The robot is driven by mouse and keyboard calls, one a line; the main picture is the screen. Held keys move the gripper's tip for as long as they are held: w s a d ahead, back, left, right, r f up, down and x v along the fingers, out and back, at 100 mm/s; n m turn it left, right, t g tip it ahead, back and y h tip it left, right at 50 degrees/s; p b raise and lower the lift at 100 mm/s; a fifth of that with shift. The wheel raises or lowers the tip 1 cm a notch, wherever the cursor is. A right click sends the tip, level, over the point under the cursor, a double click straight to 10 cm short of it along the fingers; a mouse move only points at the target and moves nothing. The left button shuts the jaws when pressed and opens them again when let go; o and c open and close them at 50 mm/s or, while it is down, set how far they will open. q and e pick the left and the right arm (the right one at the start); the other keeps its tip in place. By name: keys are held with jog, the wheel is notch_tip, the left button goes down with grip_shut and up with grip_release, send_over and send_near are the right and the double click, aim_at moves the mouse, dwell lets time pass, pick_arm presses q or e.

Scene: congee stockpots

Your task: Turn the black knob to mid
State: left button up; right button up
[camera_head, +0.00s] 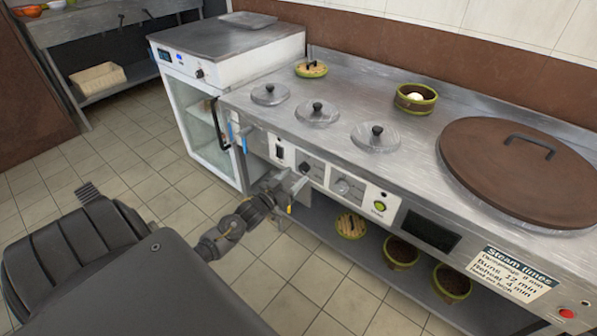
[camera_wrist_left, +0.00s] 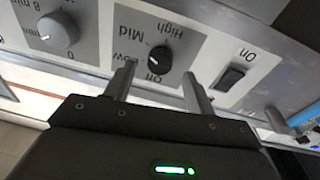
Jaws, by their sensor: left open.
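In the head view the black knob (camera_head: 304,167) is on the counter's front panel, just beyond my gripper. My left gripper (camera_wrist_left: 159,69) is open, its two fingers spread on either side of the knob in the picture, with no clear contact. In the head view the left gripper (camera_head: 291,186) is close to the panel. My right gripper is not in view.
Beside the black knob are a rocker switch (camera_wrist_left: 232,77) and a grey timer knob (camera_wrist_left: 58,30). A green button (camera_head: 379,207) is farther right on the panel. Several lids and a big brown lid (camera_head: 515,170) cover the countertop. Baskets stand on the shelf below.

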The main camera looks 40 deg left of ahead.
pick_arm(q)
jog(key=s, duration=0.7)
jog(key=shift+s+f, duration=0.3)
jog(key=shift+s, duration=0.05)
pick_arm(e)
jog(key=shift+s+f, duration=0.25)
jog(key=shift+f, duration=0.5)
pick_arm(q)
jog(key=shift+a, duration=0.1)
